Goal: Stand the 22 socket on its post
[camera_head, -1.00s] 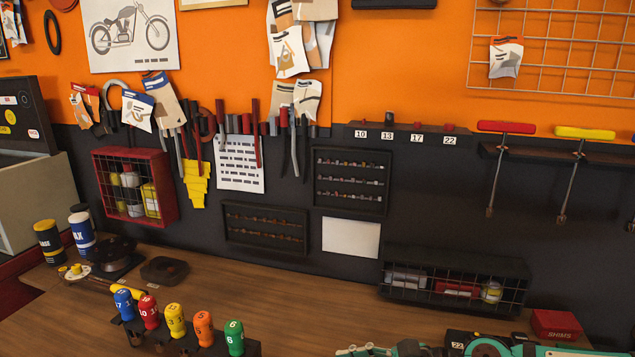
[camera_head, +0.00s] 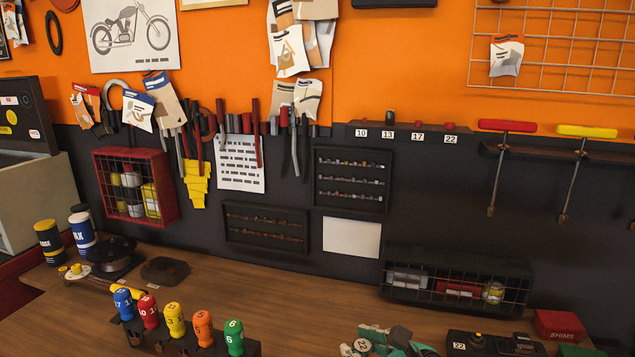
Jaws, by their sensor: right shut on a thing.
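The 22 socket (camera_head: 361,345) shows at the bottom edge, its pale end marked 22. My teal right gripper (camera_head: 372,340) is shut on it, low over the bench, and the frame edge cuts both off. The post rail (camera_head: 408,133) is on the wall above, with labels 10, 13, 17 and 22 from left to right. A red post (camera_head: 450,126) stands over the 22 label. A dark socket (camera_head: 389,117) stands over the 13 label. My left gripper is not in view.
A black holder (camera_head: 495,343) with a 22 label sits on the bench right of my right gripper, beside a red shims box (camera_head: 558,325). A wire-front bin (camera_head: 455,275) hangs low on the wall. Several coloured handles (camera_head: 175,320) stand in a rack at left.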

